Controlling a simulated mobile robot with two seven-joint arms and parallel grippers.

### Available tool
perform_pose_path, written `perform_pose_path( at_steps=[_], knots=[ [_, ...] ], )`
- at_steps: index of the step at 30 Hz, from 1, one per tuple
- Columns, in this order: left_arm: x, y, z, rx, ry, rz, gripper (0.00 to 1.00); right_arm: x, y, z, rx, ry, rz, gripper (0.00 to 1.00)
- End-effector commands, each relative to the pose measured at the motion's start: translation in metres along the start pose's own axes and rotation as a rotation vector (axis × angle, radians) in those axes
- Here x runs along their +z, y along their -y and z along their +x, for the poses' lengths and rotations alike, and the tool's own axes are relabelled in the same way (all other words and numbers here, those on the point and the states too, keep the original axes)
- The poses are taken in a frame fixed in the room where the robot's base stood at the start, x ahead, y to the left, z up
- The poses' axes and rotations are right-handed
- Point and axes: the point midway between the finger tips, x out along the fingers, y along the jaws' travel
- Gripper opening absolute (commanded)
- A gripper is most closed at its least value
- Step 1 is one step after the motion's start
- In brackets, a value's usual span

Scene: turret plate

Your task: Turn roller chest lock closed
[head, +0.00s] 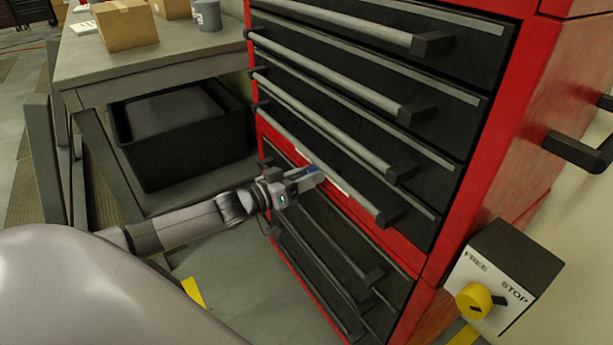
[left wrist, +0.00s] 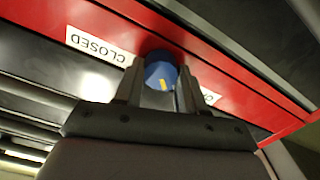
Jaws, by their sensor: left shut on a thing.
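The roller chest (head: 399,245) is red with black drawers and grey bar handles. Its lock is a round blue knob (left wrist: 161,72) with a yellow mark, set in a red strip between drawers. A white CLOSED label (left wrist: 96,46) lies left of the knob in the left wrist view, and another label, mostly hidden by a finger, lies to its right. My left gripper (left wrist: 158,92) is shut on the knob, with one finger on each side. My right gripper is not in view.
A yellow-knobbed box (head: 511,273) marked FREE and STOP sits right of the chest. A bench (head: 185,62) with cardboard boxes and a dark bin (head: 190,145) beneath stands at left. Drawer handles (head: 345,185) stick out close above the left gripper.

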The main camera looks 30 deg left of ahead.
Motion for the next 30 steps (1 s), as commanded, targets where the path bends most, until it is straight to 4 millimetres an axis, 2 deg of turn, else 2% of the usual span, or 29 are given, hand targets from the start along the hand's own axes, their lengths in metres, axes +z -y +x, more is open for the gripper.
perform_pose_path(
  at_steps=[11,30],
  knots=[
    [-0.001,0.000,0.000,0.000,-0.001,0.137,0.09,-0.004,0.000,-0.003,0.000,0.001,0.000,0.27],
    [0.001,-0.001,0.000,0.002,-0.008,0.725,0.09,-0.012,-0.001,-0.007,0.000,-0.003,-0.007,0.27]
  ],
)
